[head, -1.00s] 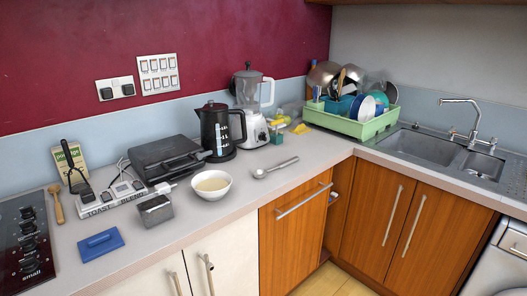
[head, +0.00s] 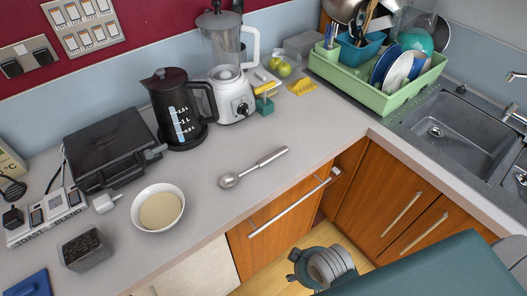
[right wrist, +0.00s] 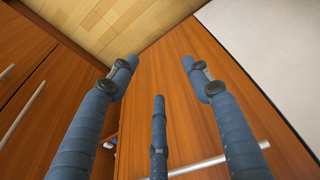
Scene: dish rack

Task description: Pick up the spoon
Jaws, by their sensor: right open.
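The metal spoon (head: 270,158) lies on the light countertop (head: 290,120) near its front edge, to the right of the white bowl. Its round head points left and its handle points right. My right gripper (head: 322,268) is in front of the counter, low by the wooden doors and apart from the spoon. In the right wrist view my right gripper (right wrist: 165,85) has its fingers spread, with nothing between them. The spoon does not show in that view. My left gripper is in neither view.
A white bowl (head: 160,208) stands left of the spoon, with a black kettle (head: 178,108) and blender (head: 225,85) behind. A green dish rack (head: 385,90) stands at the back right beside the sink (head: 450,125). A bar handle (head: 290,208) runs along the cabinet front.

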